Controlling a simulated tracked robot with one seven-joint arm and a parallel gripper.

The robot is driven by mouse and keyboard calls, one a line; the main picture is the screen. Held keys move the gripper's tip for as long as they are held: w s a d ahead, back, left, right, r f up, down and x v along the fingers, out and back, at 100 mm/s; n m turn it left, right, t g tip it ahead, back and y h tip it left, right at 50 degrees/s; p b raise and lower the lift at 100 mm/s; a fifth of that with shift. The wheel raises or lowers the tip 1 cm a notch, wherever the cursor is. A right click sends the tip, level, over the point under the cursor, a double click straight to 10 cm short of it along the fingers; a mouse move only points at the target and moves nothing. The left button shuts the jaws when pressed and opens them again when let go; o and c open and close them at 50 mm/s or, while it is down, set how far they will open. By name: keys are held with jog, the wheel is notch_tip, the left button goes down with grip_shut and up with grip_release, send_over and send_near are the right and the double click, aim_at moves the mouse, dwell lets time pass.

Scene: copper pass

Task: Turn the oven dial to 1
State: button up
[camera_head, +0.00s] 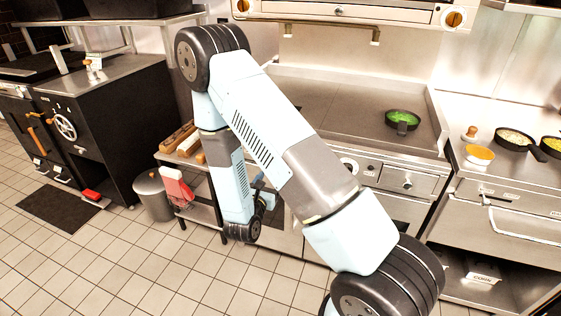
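A pale round dial (348,165) shows on the front panel of the steel range (408,162), partly hidden behind my arm. Its numbers and setting are too small to read. Orange knobs sit on the upper steel unit, one at left (242,7) and one at right (453,18). The black oven (105,115) at left has a spoked wheel (65,127) with small marks above it. I cannot tell which of these is the oven dial. My gripper (263,188) is small and dark, low in front of the range, left of the pale dial and apart from it. Its fingers are unclear.
A green-filled pan (402,121) stands on the flat cooktop. Pans of food (513,138) stand on the right counter. A grey bin (152,196) and a low shelf with rolling pins (180,137) are at left.

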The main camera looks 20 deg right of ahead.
jog(key=x, duration=1.2)
jog(key=shift+w+d, duration=0.15)
jog(key=shift+w, duration=0.1)
jog(key=c, duration=1)
jog(key=shift+a, duration=0.3)
jog(key=shift+d+r, duration=0.1)
jog(key=shift+d, duration=0.05)
